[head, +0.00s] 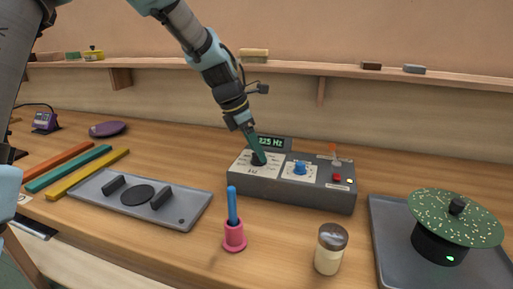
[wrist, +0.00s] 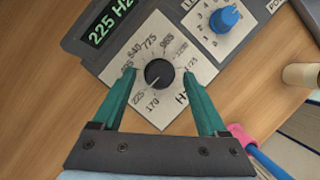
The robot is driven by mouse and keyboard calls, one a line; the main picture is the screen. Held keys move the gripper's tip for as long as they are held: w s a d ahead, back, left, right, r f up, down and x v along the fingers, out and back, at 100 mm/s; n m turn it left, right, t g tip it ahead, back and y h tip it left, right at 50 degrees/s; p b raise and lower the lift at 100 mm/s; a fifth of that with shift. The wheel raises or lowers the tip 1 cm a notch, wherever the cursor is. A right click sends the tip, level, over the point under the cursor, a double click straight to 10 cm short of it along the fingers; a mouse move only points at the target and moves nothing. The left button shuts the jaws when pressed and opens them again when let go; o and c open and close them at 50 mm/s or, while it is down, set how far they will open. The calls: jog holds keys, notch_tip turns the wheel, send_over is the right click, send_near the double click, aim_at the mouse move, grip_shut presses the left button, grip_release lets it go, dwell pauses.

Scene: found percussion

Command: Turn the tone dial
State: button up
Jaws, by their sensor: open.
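The tone dial is a black knob (wrist: 158,73) on a pale plate marked in Hz, at the left of a grey box (head: 290,194). In the wrist view its pointer aims toward the 225 mark. The box's display (head: 271,142) reads 225 Hz; it also shows in the wrist view (wrist: 110,22). My gripper (wrist: 159,78) has teal fingers, one on each side of the black knob, with visible gaps between them and the knob. It is open and holds nothing. In the head view the fingers hide part of the knob.
A blue knob (head: 300,168), a red button (head: 337,177) and a red-tipped switch (head: 333,150) are on the same box. A pink holder (head: 234,236) with a blue stick, a shaker jar (head: 330,249), a grey plate (head: 190,213) and a green cymbal (head: 479,222) stand around it.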

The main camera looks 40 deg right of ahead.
jog(key=shift+s+d+f, duration=0.1)
jog(key=shift+d+f, duration=0.05)
jog(key=shift+f, duration=0.3)
grip_shut()
dwell(0.4)
